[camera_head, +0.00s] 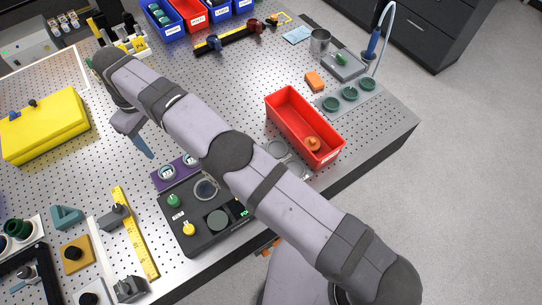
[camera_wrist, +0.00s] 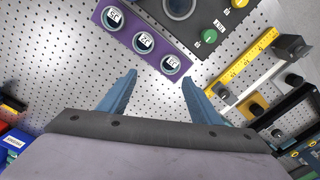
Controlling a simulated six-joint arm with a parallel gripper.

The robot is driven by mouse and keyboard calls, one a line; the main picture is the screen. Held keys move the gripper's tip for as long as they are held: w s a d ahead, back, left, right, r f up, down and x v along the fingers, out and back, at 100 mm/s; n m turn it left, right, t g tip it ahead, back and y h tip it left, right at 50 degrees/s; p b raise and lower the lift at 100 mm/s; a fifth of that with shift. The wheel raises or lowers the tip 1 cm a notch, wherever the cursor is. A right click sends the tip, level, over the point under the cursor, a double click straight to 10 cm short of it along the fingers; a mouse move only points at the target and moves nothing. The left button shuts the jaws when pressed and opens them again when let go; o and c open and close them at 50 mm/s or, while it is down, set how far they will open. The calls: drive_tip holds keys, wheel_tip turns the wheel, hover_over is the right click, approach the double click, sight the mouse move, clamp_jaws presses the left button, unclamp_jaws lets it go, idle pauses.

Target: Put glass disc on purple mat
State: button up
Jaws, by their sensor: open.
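The purple mat (camera_wrist: 122,38) shows in the wrist view as a purple strip with three dark-rimmed round spots bearing white number labels. Whether clear glass lies in these spots I cannot tell. In the head view the mat (camera_head: 161,187) is partly hidden by my arm. A round glass-like disc (camera_wrist: 180,6) in a ring shows on the black instrument at the wrist view's top edge; the ring also shows in the head view (camera_head: 205,189). My gripper (camera_wrist: 158,79) is open and empty, its blue fingers apart over bare perforated table, just short of the mat's lower edge.
The black instrument (camera_head: 190,243) with green and yellow knobs adjoins the mat. A yellow ruler (camera_head: 134,232) and small fixtures stand left of it. A yellow case (camera_head: 44,125) lies at left, a red bin (camera_head: 284,104) at right.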

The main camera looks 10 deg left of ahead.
drive_tip(key=w+d+r+m, duration=0.3)
drive_tip(key=w+d+m, duration=0.1)
drive_tip(key=w+d, duration=0.75)
drive_tip(key=w+d+r+m, duration=0.2)
drive_tip(key=d+m, duration=0.2)
drive_tip(key=d, duration=1.3)
drive_tip(key=s+d+f+m, duration=0.15)
drive_tip(key=s+d, duration=0.25)
drive_tip(key=d, duration=0.4)
drive_tip(key=s+d+m, duration=0.2)
drive_tip(key=s+d, duration=0.1)
drive_tip(key=d, duration=0.5)
drive_tip(key=s+d+f+m, duration=0.3)
drive_tip(key=s+d, duration=0.5)
drive_tip(key=s, duration=0.4)
drive_tip(key=shift+d+f, duration=0.2)
drive_tip(key=shift+f, duration=0.1)
drive_tip(key=shift+f+m, duration=0.1)
drive_tip(key=shift+m, duration=0.15)
wheel_tip(320, 180, down, 6)
drive_tip(key=b, duration=0.6)
